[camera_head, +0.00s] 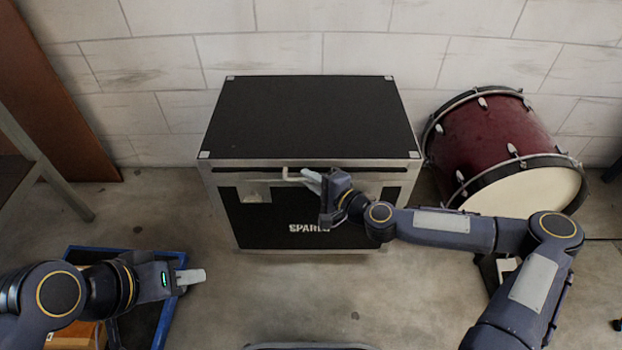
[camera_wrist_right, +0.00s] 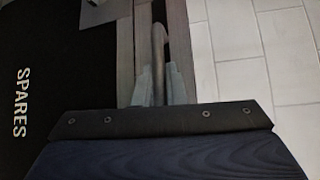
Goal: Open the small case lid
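The small case (camera_head: 310,120) is black with silver edges and stands against the wall. Its lid is down, and the front reads SPARES, also seen in the wrist view (camera_wrist_right: 22,100). A grey lid handle (camera_head: 290,174) sits at the top of the front face. My right gripper (camera_head: 309,178) is at the handle. In the right wrist view, the handle (camera_wrist_right: 158,45) runs between the two close-set fingertips (camera_wrist_right: 159,75), which look shut on it. My left gripper (camera_head: 192,277) is low at the left, away from the case; its finger gap is not visible.
A dark red drum (camera_head: 495,140) lies on its side right of the case. A blue tray (camera_head: 165,325) with a brown box is on the floor under my left arm. A brown panel (camera_head: 45,100) leans at the left.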

